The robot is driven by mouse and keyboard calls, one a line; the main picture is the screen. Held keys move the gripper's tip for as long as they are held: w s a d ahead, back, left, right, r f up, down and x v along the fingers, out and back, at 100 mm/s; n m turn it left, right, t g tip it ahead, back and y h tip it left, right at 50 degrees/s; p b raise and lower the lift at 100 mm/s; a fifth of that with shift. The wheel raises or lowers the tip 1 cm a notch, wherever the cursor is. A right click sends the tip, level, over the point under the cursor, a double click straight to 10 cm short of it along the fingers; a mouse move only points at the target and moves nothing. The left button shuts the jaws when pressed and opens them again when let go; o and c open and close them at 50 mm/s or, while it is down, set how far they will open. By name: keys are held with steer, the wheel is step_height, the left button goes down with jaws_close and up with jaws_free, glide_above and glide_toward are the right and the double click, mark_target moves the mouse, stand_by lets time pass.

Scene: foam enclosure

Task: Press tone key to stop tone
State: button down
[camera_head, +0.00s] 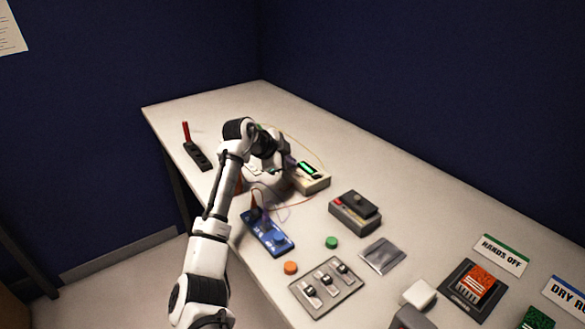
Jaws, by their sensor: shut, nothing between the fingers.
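No part is legibly marked as a tone key. A blue board (265,234) with a blue round knob lies on the table, below the arm's bend; it could be the key, but I cannot tell. A beige box (313,182) with a lit green display stands right of my wrist. My gripper (289,163) is small and partly hidden by my wrist. It appears shut and empty beside the left end of the beige box; I cannot tell whether it touches anything. Thin wires run around the box and the board.
A black strip (197,155) with a red upright handle lies at the left edge. A grey-black box (354,211), green button (331,242), orange button (290,268), slider panel (326,287) and silver sheet (382,256) lie nearer. The far table is clear.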

steer(key=shift+r+p, duration=0.4)
steer(key=shift+r, duration=0.3)
steer(key=shift+r+p, duration=1.6)
steer(key=shift+r, duration=0.95)
steer(key=shift+f, duration=0.1)
